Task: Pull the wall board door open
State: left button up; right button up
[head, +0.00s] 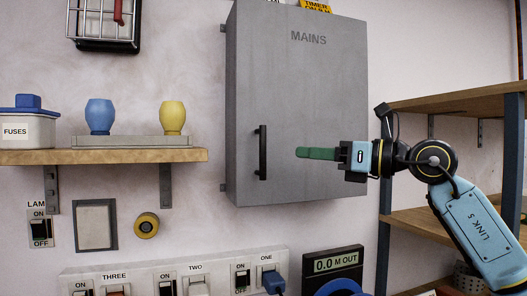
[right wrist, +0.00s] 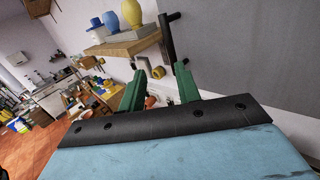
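The wall board is a grey cabinet marked MAINS (head: 310,95) on the wall in the head view, and its door looks closed. A black upright bar handle (head: 263,152) is on the door's left side. My right gripper (head: 300,153) is to the right of the handle, with a clear gap between them. In the right wrist view its two green fingers (right wrist: 160,80) are apart with nothing between them. The handle (right wrist: 167,38) shows beyond the fingertips there, and the grey door (right wrist: 250,50) fills the right. My left gripper is not in view.
A wooden shelf (head: 120,156) left of the cabinet holds a FUSES box (head: 28,130), a blue pot (head: 99,116) and a yellow pot (head: 173,117). A socket strip (head: 140,272) and a meter (head: 333,262) are below. A shelf rack (head: 450,102) stands at the right.

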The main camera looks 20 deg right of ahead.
aim_at(263, 148)
jog(key=shift+h, duration=0.6)
jog(key=p+x, duration=0.1)
jog(key=x, duration=0.6)
jog(key=d+r+p+x, duration=0.1)
jog(key=x, duration=0.3)
jog(key=shift+w+p, duration=0.3)
jog(key=shift+w, duration=0.1)
jog(key=shift+w+a, duration=0.45)
jog(key=shift+w, duration=0.1)
jog(key=shift+c, duration=0.4)
grip_shut()
